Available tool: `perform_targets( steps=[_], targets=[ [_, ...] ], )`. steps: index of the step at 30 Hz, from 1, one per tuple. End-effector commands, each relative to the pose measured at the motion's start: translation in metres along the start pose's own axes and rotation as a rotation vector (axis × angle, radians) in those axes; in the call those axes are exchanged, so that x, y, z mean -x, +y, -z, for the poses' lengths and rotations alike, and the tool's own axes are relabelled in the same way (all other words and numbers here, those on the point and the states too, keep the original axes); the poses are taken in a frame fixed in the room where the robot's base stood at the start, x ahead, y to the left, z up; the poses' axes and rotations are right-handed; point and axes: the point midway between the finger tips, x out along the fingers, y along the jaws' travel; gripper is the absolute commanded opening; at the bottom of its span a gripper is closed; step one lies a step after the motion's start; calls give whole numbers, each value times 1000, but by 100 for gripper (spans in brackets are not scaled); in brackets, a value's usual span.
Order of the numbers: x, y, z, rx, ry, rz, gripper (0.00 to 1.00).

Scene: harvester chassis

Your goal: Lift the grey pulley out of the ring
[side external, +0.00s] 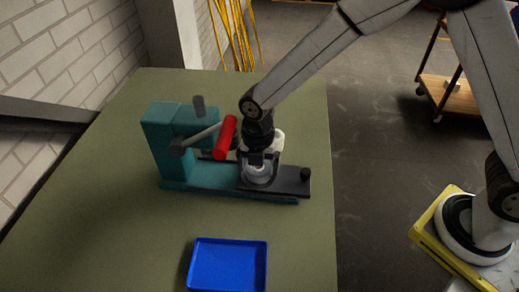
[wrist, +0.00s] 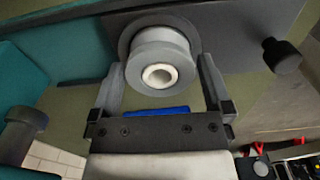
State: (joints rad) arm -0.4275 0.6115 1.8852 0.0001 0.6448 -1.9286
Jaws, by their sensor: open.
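The grey pulley (wrist: 160,50) shows in the wrist view as a stepped round part with a pale hub and a dark bore. It sits in front of a darker grey ring (wrist: 126,38) on the dark plate (wrist: 232,35); how deep it sits in the ring is hidden. In the side view the pulley (side external: 257,175) is partly covered by my gripper (side external: 258,166). My gripper (wrist: 160,68) is open, one finger on each side of the pulley. A gap shows at the left finger; whether the right finger touches cannot be told.
A teal machine frame (side external: 164,160) stands left of my gripper, with a red handle (side external: 226,137) on a lever close beside my wrist. A black knob (side external: 305,174) stands at the plate's right end. An empty blue tray (side external: 228,265) lies in front. The green table (side external: 110,240) is clear at left.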

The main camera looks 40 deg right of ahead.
Motion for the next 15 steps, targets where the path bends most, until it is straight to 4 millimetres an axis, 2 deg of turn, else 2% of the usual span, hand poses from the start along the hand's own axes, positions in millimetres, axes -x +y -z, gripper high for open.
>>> perform_targets(
  steps=[15],
  targets=[
    [-8,0,0,0,0,-1,100]
  ],
)
